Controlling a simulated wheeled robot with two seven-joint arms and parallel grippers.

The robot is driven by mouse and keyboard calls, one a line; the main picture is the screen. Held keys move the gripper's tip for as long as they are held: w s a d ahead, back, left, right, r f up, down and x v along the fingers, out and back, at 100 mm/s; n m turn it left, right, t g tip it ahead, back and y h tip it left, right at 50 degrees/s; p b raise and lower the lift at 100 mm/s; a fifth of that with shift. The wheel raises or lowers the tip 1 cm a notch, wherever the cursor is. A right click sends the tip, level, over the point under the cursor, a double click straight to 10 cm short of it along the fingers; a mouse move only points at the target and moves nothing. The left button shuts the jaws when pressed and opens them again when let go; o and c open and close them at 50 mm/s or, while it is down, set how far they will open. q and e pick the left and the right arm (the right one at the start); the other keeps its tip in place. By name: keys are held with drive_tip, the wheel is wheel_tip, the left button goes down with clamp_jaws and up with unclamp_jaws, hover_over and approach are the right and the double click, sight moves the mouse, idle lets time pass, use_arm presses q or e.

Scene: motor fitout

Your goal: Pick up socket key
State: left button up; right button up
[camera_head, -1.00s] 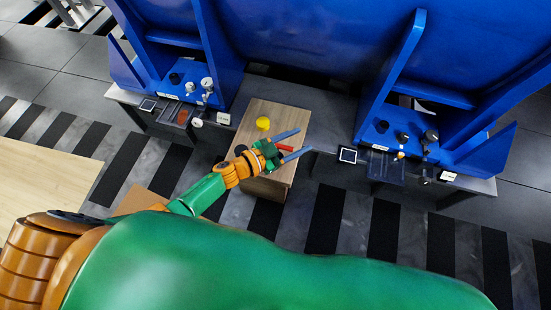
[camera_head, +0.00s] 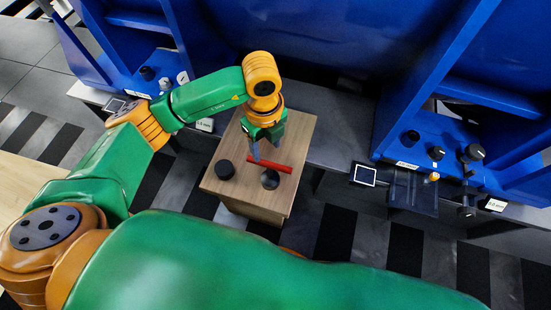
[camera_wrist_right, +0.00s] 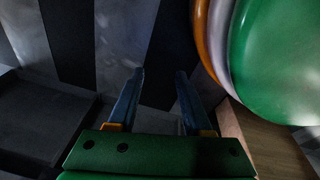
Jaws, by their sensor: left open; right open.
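A red bar (camera_head: 283,167), which I take for the socket key, lies on top of the wooden cabinet (camera_head: 297,135) in the head view. My left gripper (camera_head: 265,150) points down at the bar from above, with its fingers apart. The fingertips overlap the bar's left part in this view. I cannot tell whether they touch it. My right gripper (camera_wrist_right: 160,74) shows only in the right wrist view, open and empty, its two blue-grey fingers over dark and grey floor.
Blue machine frames with knobs (camera_head: 437,153) stand behind, left and right. A black tray (camera_head: 412,193) is at the right station.

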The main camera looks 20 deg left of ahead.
sight(270, 171)
use_arm(q)
drive_tip(key=f+b, duration=0.1)
drive_tip(key=f, duration=0.2)
drive_tip(key=f+b, duration=0.1)
drive_tip(key=f, duration=0.3)
drive_tip(key=s+f+b, duration=0.1)
drive_tip(key=f, duration=0.3)
drive_tip(key=shift+d, duration=0.4)
drive_tip(key=shift+f, duration=0.25)
clamp_jaws()
use_arm(e)
drive_tip(key=w+a, duration=0.1)
drive_tip(key=w+a+f, duration=0.1)
drive_tip(key=a, duration=0.1)
drive_tip(key=shift+w, duration=0.35)
use_arm(q)
drive_tip(key=shift+r, duration=0.1)
